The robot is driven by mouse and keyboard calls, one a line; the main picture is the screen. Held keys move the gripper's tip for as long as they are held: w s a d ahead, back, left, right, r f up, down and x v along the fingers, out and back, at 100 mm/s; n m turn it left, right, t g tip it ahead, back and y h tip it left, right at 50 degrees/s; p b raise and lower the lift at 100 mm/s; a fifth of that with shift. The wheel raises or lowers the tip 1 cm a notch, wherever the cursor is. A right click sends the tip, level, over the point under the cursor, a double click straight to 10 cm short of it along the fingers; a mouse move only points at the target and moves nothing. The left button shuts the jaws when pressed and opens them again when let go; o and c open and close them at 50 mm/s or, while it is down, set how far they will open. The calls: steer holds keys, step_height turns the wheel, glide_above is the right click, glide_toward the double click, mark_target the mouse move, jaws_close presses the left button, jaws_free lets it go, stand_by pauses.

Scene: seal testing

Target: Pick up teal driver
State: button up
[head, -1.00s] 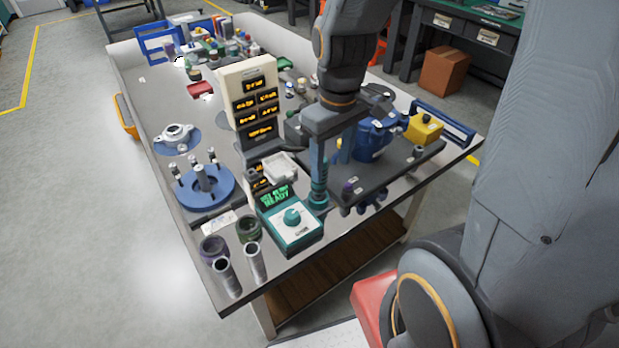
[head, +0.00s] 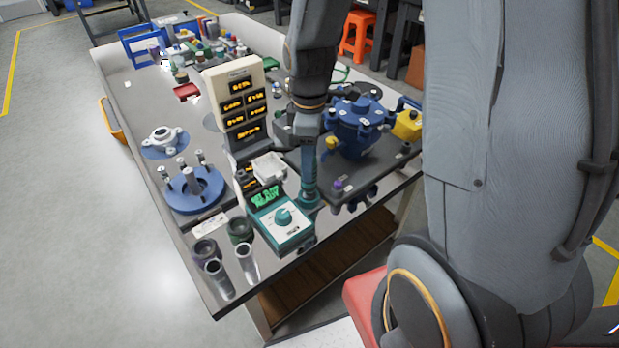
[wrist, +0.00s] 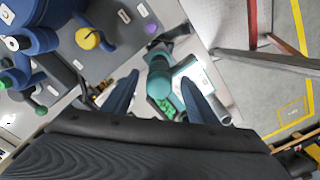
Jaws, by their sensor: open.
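The teal driver (head: 311,198) stands on the bench just right of the teal control box (head: 283,222). In the head view my gripper (head: 309,178) points down directly over it, and the fingers overlap its upper part. In the wrist view the driver (wrist: 159,80) shows between the two spread fingers of my gripper (wrist: 158,88). The jaws are open, with a gap visible on each side of the driver. I cannot tell how deep the fingers reach around it, and its lower end is partly hidden.
The control box with a green display is close on the left. A cream display tower (head: 237,95) stands behind it. A blue pump-like vessel (head: 358,128) on a dark plate is close on the right. Metal tubes (head: 218,278) stand at the front left corner.

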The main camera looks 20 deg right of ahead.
steer(key=shift+w+a+f+p, duration=0.1)
steer(key=shift+f+p, duration=0.25)
steer(key=shift+f, duration=1.55)
steer(key=c, duration=1.3)
